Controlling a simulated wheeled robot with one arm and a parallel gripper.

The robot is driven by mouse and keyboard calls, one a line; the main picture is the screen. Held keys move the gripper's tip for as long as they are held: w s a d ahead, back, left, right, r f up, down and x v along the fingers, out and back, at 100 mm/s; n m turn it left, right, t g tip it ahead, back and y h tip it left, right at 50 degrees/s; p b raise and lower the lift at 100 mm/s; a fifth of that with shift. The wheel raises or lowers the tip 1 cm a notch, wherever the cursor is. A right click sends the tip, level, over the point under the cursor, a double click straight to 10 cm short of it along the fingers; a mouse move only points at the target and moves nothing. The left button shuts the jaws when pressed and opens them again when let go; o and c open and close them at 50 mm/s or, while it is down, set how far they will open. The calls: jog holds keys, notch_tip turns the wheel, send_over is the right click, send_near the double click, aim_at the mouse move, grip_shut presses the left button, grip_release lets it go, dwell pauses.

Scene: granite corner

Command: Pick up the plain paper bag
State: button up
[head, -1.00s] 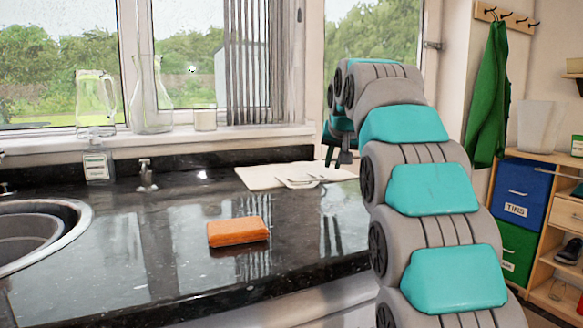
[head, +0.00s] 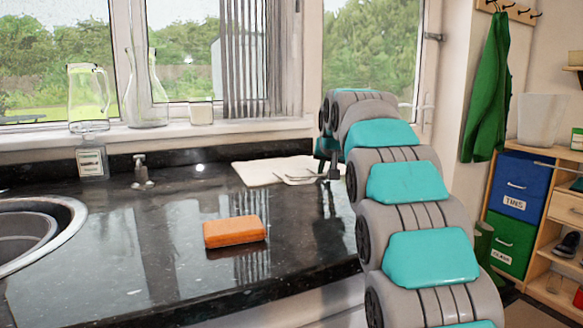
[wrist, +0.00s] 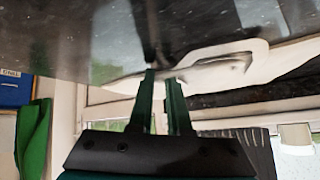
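I see nothing that is clearly a plain paper bag. A flat pale sheet or board (head: 252,174) lies on the black counter below the window, with cutlery (head: 300,180) on its right part. In the wrist view a white flat shape (wrist: 250,62) with a rounded outline shows just beyond the fingertips, probably the same pale thing. My gripper (head: 328,172) is low over the counter at the right end of this pale thing, partly hidden by my arm. In the wrist view my gripper (wrist: 161,76) has a narrow gap between its green fingers, with nothing visibly held.
An orange sponge (head: 234,231) lies mid-counter, with clear counter around it. A sink (head: 70,218) is at left. A soap bottle (head: 92,161) and tap (head: 142,172) stand at the back. Glass jugs (head: 88,97) stand on the sill. Shelves (head: 567,208) are at right.

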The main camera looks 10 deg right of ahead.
jog(key=shift+c, duration=0.2)
grip_shut()
jog(key=shift+r, duration=0.1)
dwell(0.4)
